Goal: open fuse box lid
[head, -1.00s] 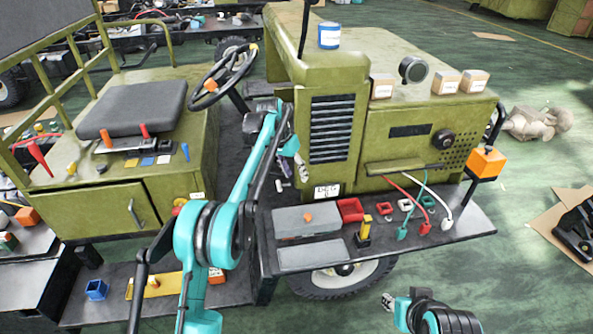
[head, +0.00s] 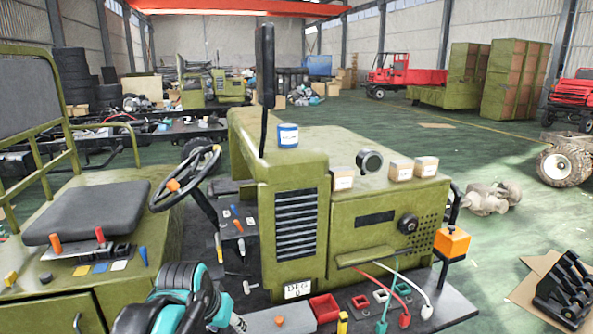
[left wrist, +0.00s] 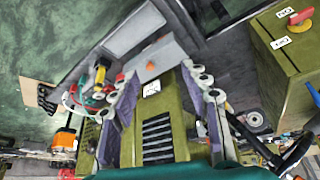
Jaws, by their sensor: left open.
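The fuse box looks to be the grey box (head: 268,324) with an orange knob (head: 280,320) on its lid, cut off by the bottom edge of the head view, on the vehicle's side shelf. In the left wrist view the grey lid (left wrist: 168,52) and orange knob (left wrist: 150,66) lie beyond the fingertips, and the lid looks shut. My left gripper (left wrist: 158,76) is open and empty, fingers spread toward the box, apart from it. In the head view my left arm (head: 180,298) is at the bottom, left of the box. My right gripper is out of view.
The green vehicle body (head: 360,220) rises behind the shelf. A red tray (head: 324,308), a yellow-topped part (head: 342,320) and cables with plugs (head: 382,326) lie right of the box. The steering wheel (head: 186,178) and seat (head: 85,215) stand to the left.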

